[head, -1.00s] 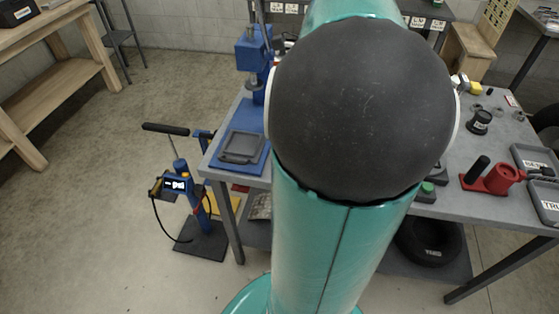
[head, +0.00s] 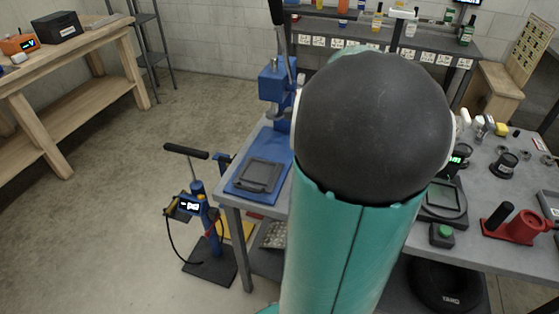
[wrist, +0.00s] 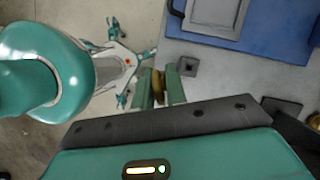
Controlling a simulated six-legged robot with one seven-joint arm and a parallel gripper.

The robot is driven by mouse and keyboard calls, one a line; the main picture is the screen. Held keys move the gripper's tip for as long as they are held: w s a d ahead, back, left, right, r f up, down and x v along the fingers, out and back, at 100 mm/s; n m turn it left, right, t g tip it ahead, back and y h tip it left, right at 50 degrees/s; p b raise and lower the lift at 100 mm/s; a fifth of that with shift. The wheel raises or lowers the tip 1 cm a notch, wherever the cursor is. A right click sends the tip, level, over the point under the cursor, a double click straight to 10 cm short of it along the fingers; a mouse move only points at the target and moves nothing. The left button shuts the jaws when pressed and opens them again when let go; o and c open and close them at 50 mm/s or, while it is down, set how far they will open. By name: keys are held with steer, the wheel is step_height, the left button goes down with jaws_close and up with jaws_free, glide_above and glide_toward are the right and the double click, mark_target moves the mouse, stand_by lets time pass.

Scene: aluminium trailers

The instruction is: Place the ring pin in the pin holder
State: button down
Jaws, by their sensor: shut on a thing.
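In the wrist view, my gripper (wrist: 160,88) is shut on the ring pin (wrist: 158,86), a brass-coloured piece that shows between the two green fingers. A small dark square block with a hole (wrist: 188,67), which looks like the pin holder, sits on the grey table just beyond and right of the fingertips. The fingers appear near the table's left edge; how high the pin is above the table I cannot tell. In the head view my own arm hides the gripper, the pin and the block.
A blue mat with a grey tray (head: 259,174) lies at the table's left end, beside a blue press (head: 275,85). A red holder (head: 514,225) and a green button box (head: 441,235) stand to the right. A blue pump (head: 205,215) stands on the floor left of the table.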

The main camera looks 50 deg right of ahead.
steer(key=shift+w+d+f, duration=0.55)
steer(key=shift+d+f, duration=0.15)
steer(key=shift+f, duration=0.8)
steer(key=shift+w+d+f, duration=0.5)
steer(key=shift+d+f, duration=0.25)
steer(key=shift+f, duration=0.8)
steer(key=shift+w+d+f, duration=0.55)
steer(key=shift+d+f, duration=0.15)
steer(key=shift+f, duration=0.8)
steer(key=shift+f, duration=0.15)
steer(key=c, duration=1.4)
jaws_free()
steer(key=v, duration=1.2)
